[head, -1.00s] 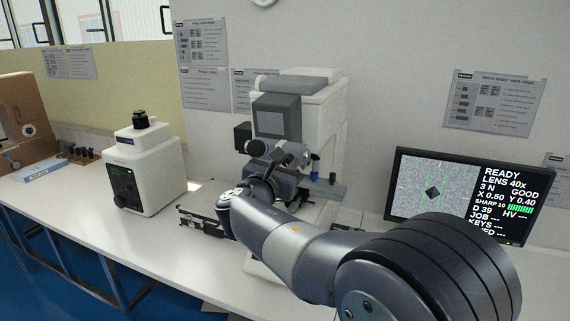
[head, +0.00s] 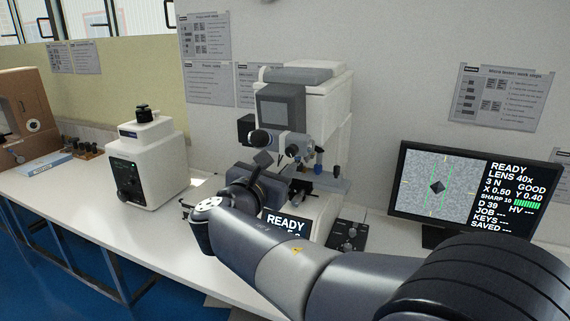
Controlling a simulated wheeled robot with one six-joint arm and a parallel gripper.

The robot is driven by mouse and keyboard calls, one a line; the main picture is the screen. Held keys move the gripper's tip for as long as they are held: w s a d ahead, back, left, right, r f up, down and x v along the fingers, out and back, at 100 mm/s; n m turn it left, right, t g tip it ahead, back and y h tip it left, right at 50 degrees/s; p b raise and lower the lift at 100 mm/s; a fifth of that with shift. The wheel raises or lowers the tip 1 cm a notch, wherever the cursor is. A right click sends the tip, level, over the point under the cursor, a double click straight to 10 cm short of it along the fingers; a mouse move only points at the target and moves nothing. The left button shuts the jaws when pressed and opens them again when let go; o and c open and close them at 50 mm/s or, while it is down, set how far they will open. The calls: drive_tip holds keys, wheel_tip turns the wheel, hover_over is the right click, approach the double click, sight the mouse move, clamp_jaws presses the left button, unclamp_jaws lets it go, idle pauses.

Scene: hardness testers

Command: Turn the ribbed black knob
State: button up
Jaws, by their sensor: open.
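The hardness tester (head: 325,105) is a tall white machine with a grey screen and black round parts on its front. One black round part (head: 260,138) sticks out at its left and another (head: 292,150) at its right. Either may be the ribbed black knob; ribs are too small to make out. My gripper (head: 264,166) is in front of the tester, just below and between these parts, apparently apart from both. It is open, with nothing visible in it. Its fingers are small and partly lost against the dark parts behind, and my wrist hides the tester's lower left.
A small control box (head: 347,236) with black knobs stands right of the tester's base. A monitor (head: 462,190) showing READY is further right. A second white machine (head: 146,160) stands at left. The white bench (head: 80,205) is clear between it and the front edge.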

sight(290, 153)
drive_tip(key=v, duration=0.3)
drive_tip(key=shift+s+a, duration=0.1)
drive_tip(key=shift+s, duration=0.25)
drive_tip(key=p+x, duration=0.2)
drive_tip(key=x, duration=0.9)
drive_tip(key=shift+f, duration=0.1)
